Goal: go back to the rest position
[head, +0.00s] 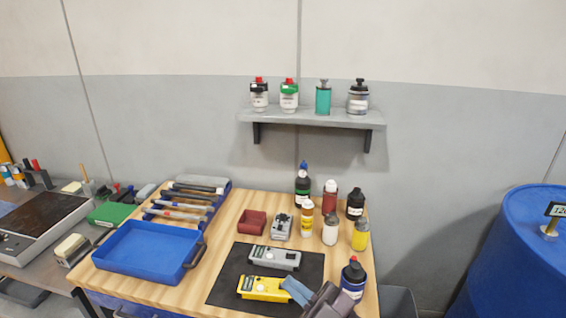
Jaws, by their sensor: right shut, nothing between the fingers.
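My right gripper (326,297) shows at the bottom edge, right of centre, over the front right part of the wooden table (217,262). It is shut and seems to hold nothing. It is close to the yellow meter (265,289) and a dark blue bottle (353,276), and hides part of the black mat (227,286). A small blue piece (297,290) shows beside its fingers; I cannot tell what it is. My left gripper is not in view.
A grey meter (274,258) lies on the mat. A blue tray (147,250) and a tool rack (225,195) are at the left. Several bottles stand at the back right. A wall shelf (312,117) holds more bottles. A blue drum (515,265) stands at the right.

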